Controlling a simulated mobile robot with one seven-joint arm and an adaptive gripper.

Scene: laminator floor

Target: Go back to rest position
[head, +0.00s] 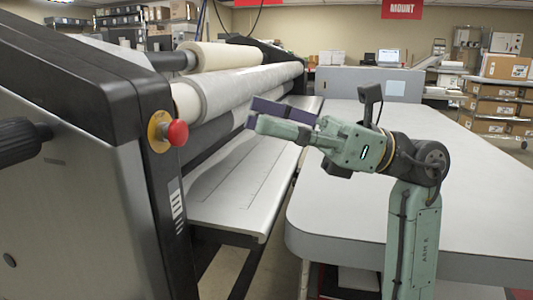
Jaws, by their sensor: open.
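My gripper (256,116) is at the end of my green and black arm, which reaches left from the right side of the view. It is raised above the laminator's front tray (235,190), close to the rollers. Its near finger is pale green. A dark purple bar lies along its far side, and I cannot tell whether it is the other finger or a separate thing. The jaws are open. The fingertips point left toward the grey-white roll (240,90), and I cannot tell the gap between them.
The laminator's black and grey end housing (80,150), with a red stop button (177,132), fills the left. A pale, round-cornered table (480,200) extends under and behind my arm. Cardboard boxes (490,105) stand on a rack at the far right.

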